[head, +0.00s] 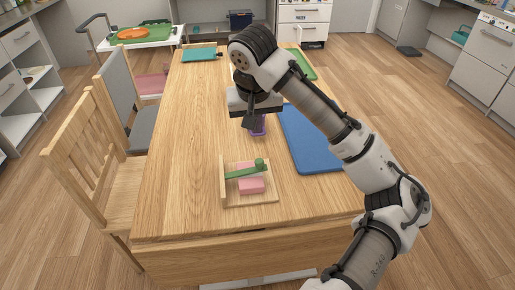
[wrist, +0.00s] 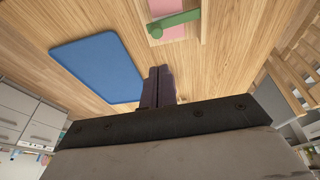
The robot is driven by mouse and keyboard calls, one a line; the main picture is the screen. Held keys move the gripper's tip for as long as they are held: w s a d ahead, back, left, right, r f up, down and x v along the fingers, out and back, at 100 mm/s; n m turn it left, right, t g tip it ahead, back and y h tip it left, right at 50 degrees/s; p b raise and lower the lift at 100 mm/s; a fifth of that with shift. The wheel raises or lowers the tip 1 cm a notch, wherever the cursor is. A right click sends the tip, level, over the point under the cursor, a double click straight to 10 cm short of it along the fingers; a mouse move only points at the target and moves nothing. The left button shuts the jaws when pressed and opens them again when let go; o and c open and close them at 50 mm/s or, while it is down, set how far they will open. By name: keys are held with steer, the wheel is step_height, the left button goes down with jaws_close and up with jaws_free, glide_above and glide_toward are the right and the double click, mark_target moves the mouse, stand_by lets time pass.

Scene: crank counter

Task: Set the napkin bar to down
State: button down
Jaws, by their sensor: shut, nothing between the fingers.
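The napkin holder is a wooden tray (head: 237,200) with an upright wall at its left, on the near part of the table. Pink napkins (head: 250,186) lie in it. The green napkin bar (head: 243,173) runs from the wall across the napkins to a round green knob (head: 260,162). Whether it touches the napkins is unclear. In the wrist view the bar (wrist: 180,20) shows at the top. My gripper (head: 253,127) is shut and empty, apart from the holder and beyond it. Its fingers (wrist: 157,88) show together in the wrist view.
A blue mat (head: 308,140) lies right of the holder. A teal mat (head: 199,55) and a green mat (head: 303,65) lie farther back. A small purple patch (head: 259,126) shows by my fingers. Chairs (head: 95,150) stand at the left. Table left of the holder is bare.

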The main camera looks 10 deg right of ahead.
steer(key=p, duration=0.1)
glide_toward(262, 161)
steer(key=x, duration=0.3)
steer(key=w+a+x, duration=0.1)
steer(key=x, duration=0.1)
steer(key=shift+w+f, duration=0.1)
steer(key=shift+f, duration=0.1)
steer(key=shift+d+f, duration=0.1)
steer(key=shift+f, duration=0.5)
steer(key=shift+d+f+y, duration=0.6)
steer(key=shift+f+y, duration=0.05)
steer(key=shift+y, duration=0.15)
